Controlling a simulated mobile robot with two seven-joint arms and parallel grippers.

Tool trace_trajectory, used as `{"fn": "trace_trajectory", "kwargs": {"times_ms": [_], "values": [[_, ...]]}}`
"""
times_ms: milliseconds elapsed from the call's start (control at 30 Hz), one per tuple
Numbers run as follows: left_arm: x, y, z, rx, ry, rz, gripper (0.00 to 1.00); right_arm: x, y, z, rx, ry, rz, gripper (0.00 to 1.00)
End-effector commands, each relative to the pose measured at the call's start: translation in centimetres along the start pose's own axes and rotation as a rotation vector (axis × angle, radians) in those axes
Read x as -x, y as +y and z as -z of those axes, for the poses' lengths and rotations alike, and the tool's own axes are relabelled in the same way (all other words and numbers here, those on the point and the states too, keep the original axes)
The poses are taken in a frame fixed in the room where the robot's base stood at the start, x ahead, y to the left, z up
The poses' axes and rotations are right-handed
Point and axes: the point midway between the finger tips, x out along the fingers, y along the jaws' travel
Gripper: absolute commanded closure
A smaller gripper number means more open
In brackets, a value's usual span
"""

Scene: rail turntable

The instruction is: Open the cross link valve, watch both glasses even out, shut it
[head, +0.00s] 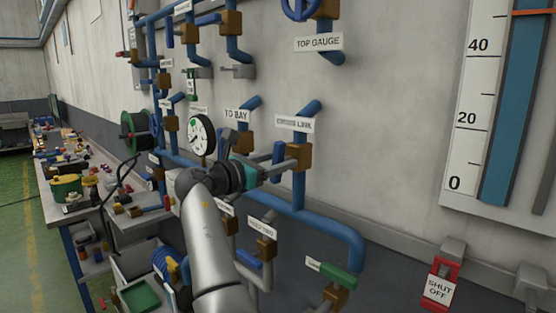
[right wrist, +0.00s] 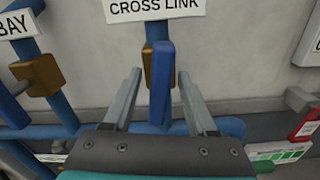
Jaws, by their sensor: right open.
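The CROSS LINK sign (head: 294,124) hangs above a brown valve body (head: 300,157) on a blue pipe. The valve's blue lever (head: 279,151) stands upright, roughly along the vertical pipe; it also shows in the right wrist view (right wrist: 161,85). My right gripper (head: 281,166) is open at this valve. In the right wrist view its two fingers (right wrist: 160,75) stand on either side of the lever, with gaps on both sides. One glass (head: 515,100) at the right shows a tall blue column beside a 0, 20, 40 scale; its top is near a red mark. My left gripper is not in view.
The TO BAY valve (right wrist: 42,75) is close on the left. A round dial gauge (head: 201,135) sits further left. A green-handled valve (head: 338,274) and a red SHUT OFF tag (head: 438,287) are lower right. A cluttered bench (head: 70,220) runs along the left.

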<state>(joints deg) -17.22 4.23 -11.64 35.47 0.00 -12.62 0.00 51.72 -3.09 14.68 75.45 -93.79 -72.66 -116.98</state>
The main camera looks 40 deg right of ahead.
Motion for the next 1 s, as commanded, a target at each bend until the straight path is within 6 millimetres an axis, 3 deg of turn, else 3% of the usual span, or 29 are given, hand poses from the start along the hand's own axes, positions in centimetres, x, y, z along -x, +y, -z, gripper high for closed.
{"fn": "trace_trajectory", "kwargs": {"times_ms": [100,600,1000], "values": [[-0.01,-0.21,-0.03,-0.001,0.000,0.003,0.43,0.00,0.00,0.00,0.000,0.000,0.000,0.43],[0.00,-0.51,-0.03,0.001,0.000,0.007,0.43,0.04,0.00,0.00,0.000,0.000,0.000,0.99],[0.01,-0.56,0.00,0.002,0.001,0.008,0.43,0.05,0.00,0.01,-0.004,0.000,0.000,1.00]]}}
